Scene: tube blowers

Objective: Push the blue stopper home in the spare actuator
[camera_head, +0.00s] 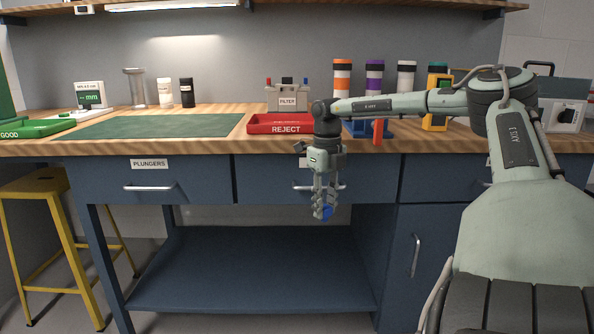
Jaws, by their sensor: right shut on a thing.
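My right gripper (324,212) points straight down in front of the bench, below the level of the bench top. It is shut on a small blue piece, which looks like the blue stopper (327,213); the fingers hide part of it. A blue stand (359,129) with an upright orange part (378,132) is on the bench behind my right forearm and partly covered by it. I cannot tell which thing is the spare actuator. My left gripper is not in view.
A red REJECT tray (284,126) sits at the bench's front edge, with a grey FILTER box (287,98) behind it. A green mat (160,126) lies bare at left, beside a green GOOD tray (35,129). Drawer handles (148,188) stick out below the bench top.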

